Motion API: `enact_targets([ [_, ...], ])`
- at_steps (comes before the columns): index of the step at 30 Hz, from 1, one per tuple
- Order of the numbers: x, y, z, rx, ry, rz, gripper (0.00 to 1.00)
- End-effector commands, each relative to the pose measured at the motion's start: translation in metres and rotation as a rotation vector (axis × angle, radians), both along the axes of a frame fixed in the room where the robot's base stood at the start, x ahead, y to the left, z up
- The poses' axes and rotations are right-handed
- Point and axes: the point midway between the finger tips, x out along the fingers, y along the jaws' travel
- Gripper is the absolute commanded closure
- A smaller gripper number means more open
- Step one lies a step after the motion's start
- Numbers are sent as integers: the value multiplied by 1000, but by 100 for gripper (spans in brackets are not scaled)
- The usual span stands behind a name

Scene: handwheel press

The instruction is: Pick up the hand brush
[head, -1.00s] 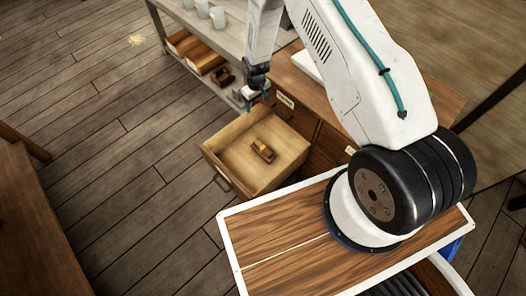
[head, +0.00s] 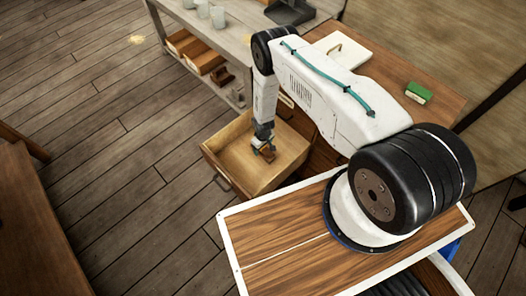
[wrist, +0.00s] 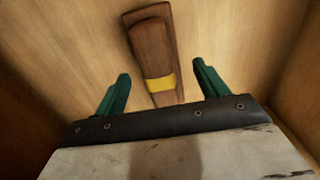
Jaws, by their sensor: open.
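The hand brush (wrist: 153,54) is brown wood with a yellow band. It lies on the floor of the open drawer (head: 237,161), and its near end is between my fingers in the wrist view. My gripper (wrist: 158,88) has two green fingers, one on each side of the brush, apart from it and open. In the head view my gripper (head: 264,153) is low inside the drawer and hides most of the brush. I cannot tell the exact height of the fingertips above the drawer floor.
The drawer walls stand close around my gripper. The wooden cabinet top (head: 440,98) holds a green block (head: 419,92) and a white board (head: 341,52). A grey bench (head: 231,45) with white cups (head: 218,17) stands behind.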

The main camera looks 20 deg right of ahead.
Motion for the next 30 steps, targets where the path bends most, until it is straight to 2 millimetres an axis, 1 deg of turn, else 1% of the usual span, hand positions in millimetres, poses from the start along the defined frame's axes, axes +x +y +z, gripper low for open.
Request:
enact_targets([
  [1,-1,0,-8,0,1,0,27],
  [4,-1,0,-17,0,1,0,27],
  [12,0,0,-20,0,0,0,27],
  [13,0,0,-20,0,0,0,30],
  [14,0,0,-20,0,0,0,38],
  [15,0,0,-20,0,0,0,50],
  [17,0,0,-20,0,0,0,66],
  [18,0,0,-20,0,0,0,77],
  [19,0,0,-20,0,0,0,80],
  [26,1,0,-19,0,0,0,80],
  [30,0,0,-15,0,1,0,80],
])
